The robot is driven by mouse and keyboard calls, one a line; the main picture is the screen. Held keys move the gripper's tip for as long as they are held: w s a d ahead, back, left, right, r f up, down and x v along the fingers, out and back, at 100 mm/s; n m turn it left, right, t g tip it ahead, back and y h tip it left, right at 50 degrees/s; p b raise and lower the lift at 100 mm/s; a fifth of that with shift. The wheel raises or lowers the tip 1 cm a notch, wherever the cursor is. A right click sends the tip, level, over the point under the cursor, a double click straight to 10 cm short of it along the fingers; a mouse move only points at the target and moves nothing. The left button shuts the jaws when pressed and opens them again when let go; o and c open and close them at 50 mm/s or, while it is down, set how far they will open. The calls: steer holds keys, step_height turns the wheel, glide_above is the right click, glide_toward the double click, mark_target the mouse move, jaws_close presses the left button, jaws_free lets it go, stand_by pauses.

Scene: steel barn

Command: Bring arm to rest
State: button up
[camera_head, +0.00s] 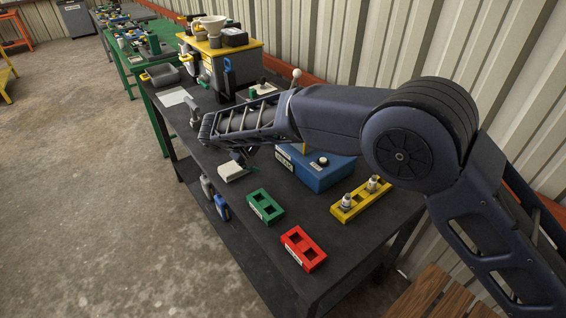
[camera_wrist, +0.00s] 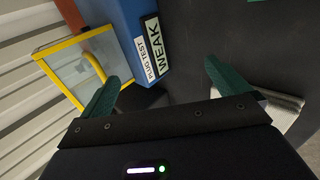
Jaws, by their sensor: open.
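My arm stretches across the dark workbench (camera_head: 300,275) from the right in the head view. My gripper (camera_wrist: 158,90) shows in the wrist view with its two green fingers spread apart and nothing between them. In the head view the gripper end is mostly hidden behind my arm, low near a white block-like item (camera_head: 233,171). A blue box (camera_head: 325,172) stands just right of the gripper; in the wrist view its side carries labels reading "WEAK" and "PLUG TEST" (camera_wrist: 150,48).
A green block (camera_head: 265,206), a red block (camera_head: 303,249) and a yellow block (camera_head: 361,199) with two plugs in it lie on the bench. A grey, yellow-topped machine (camera_head: 222,70) stands farther back. A corrugated wall (camera_head: 330,40) runs behind. The concrete floor (camera_head: 90,200) at left is clear.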

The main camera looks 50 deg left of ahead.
steer(key=v, duration=0.9)
